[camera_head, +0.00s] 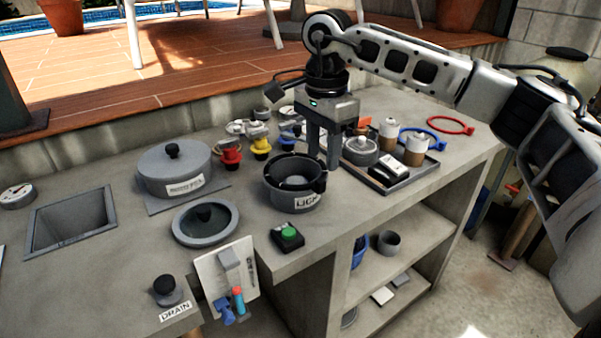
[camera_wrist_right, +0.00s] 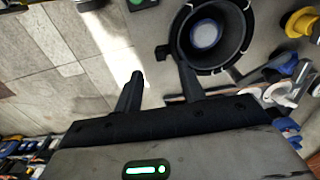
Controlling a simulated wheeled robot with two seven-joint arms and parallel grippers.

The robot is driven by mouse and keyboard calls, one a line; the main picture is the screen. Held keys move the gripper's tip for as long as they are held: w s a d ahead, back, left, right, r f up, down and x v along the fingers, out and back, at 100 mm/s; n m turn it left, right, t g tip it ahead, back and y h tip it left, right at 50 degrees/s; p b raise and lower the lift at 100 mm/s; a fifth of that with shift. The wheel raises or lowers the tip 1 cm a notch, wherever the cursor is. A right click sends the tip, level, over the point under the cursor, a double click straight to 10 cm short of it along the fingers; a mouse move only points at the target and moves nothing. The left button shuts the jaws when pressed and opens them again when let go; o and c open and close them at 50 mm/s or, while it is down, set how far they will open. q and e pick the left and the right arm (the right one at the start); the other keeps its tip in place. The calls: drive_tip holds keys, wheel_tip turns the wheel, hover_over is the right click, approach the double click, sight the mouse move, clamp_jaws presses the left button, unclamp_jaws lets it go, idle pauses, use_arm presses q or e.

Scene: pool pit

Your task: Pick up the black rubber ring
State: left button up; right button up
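The black rubber ring (camera_head: 319,182) appears to be the dark band around the rim of a round grey pot (camera_head: 296,201) labelled "LIGH…". In the right wrist view the ring (camera_wrist_right: 247,40) shows as a dark notched circle with a small tab at its left. A pale disc lies inside the pot. My right gripper (camera_head: 323,158) points down just behind and right of the pot, its fingers apart with nothing visible between them. In the wrist view the right gripper (camera_wrist_right: 157,63) has one finger overlapping the ring's near edge; contact cannot be told. My left gripper is out of view.
A tray (camera_head: 408,184) with a lidded pot, jars and a black-and-white box stands right of the gripper. Yellow and red cups (camera_head: 260,147) stand behind left.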

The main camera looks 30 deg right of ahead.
sight(322, 180)
drive_tip(key=shift+d+f+p, duration=0.15)
drive_tip(key=shift+f+p, duration=0.35)
drive_tip(key=shift+f, duration=2.2)
clamp_jaws()
